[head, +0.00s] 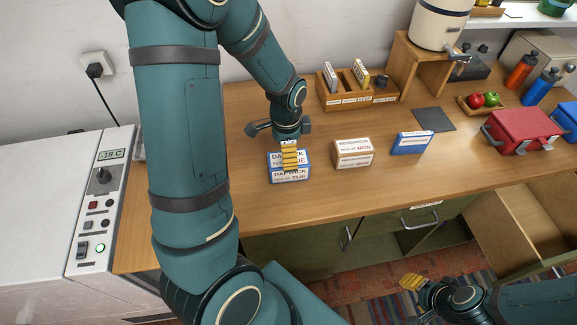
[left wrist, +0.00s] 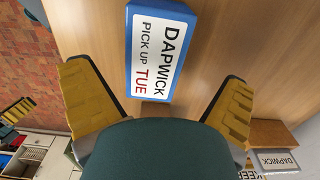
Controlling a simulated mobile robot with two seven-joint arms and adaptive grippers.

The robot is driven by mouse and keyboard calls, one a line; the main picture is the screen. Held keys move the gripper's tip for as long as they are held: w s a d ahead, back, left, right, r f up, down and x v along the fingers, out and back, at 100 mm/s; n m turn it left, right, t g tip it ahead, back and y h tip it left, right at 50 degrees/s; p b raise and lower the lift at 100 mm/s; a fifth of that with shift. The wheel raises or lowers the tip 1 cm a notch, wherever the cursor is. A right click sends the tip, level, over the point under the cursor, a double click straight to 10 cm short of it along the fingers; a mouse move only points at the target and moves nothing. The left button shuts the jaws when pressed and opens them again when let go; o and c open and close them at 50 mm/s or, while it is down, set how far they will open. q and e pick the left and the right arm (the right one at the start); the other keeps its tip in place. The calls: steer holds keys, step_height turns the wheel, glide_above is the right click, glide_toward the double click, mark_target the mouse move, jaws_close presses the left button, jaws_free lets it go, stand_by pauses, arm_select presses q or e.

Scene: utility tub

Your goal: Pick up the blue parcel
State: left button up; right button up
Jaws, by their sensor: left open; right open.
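A blue parcel (head: 275,176) with white labels reading DAPWICK and TUE stands on the wooden counter. My left gripper (head: 289,156) is directly above it, pointing down, open and empty; its yellow finger hides part of the labels. In the left wrist view the same parcel (left wrist: 158,50) shows between and beyond the two spread yellow fingers, with no visible contact. A second, flatter blue parcel (head: 411,144) with a white label lies farther right on the counter. My right gripper (head: 412,299) is open and empty at the bottom right, low in front of the counter.
A brown box (head: 352,153) with a white label stands between the blue parcels. Behind are a wooden organizer (head: 348,100) and a dark mat (head: 433,119). A red case (head: 520,133) stands to the right. The counter left of the parcel is clear. A lower drawer (head: 520,210) stands open.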

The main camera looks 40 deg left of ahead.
arm_select(q)
steer(key=f, duration=0.4)
steer(key=shift+d, duration=0.4)
steer(key=shift+f+b, duration=0.3)
steer(key=shift+f, duration=0.35)
steer(key=c, duration=1.3)
